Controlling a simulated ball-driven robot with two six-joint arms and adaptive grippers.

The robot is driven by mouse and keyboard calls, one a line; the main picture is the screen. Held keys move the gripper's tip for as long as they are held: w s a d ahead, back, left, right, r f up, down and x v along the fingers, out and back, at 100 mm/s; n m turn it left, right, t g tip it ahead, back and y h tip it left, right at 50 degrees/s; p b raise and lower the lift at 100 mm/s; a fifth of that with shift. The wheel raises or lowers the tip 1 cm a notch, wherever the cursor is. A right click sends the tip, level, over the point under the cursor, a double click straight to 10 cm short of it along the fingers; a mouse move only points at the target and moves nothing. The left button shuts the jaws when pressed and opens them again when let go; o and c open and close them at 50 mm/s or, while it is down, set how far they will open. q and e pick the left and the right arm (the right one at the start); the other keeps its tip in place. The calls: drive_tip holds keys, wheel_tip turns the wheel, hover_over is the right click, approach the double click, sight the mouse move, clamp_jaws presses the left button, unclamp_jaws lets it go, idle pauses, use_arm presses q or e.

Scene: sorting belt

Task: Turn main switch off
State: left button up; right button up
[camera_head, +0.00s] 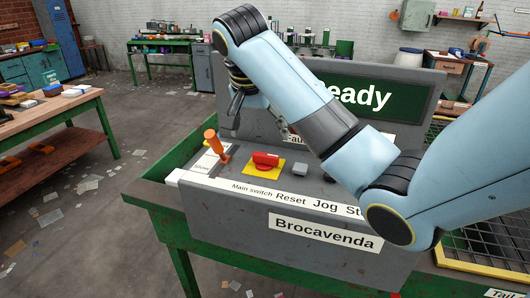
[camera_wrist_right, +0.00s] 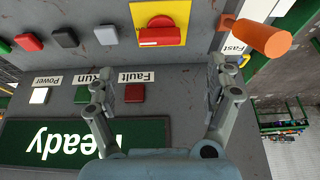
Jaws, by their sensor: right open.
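The main switch (camera_head: 265,160) is a red rotary handle on a yellow plate, set in the grey control panel above the "Main switch" label. Its handle lies roughly sideways in the head view. In the right wrist view the switch (camera_wrist_right: 160,34) is at the top centre, beyond the fingertips. My right gripper (camera_head: 236,106) is above the panel, behind and left of the switch in the head view, and apart from it. In the right wrist view the gripper (camera_wrist_right: 174,72) has its two fingers wide apart with nothing between them. My left gripper is not in view.
An orange lever (camera_head: 212,141) stands just left of the switch, close to my right finger in the wrist view. A grey button (camera_head: 300,169) sits right of the switch. The upright display (camera_head: 365,97) reads "eady", partly hidden by my arm. The panel rests on a green table (camera_head: 170,222).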

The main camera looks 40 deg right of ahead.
sight(265, 154)
drive_tip(key=p+x, duration=0.1)
drive_tip(key=x, duration=0.8)
drive_tip(key=shift+f, duration=0.1)
drive_tip(key=c, duration=1.2)
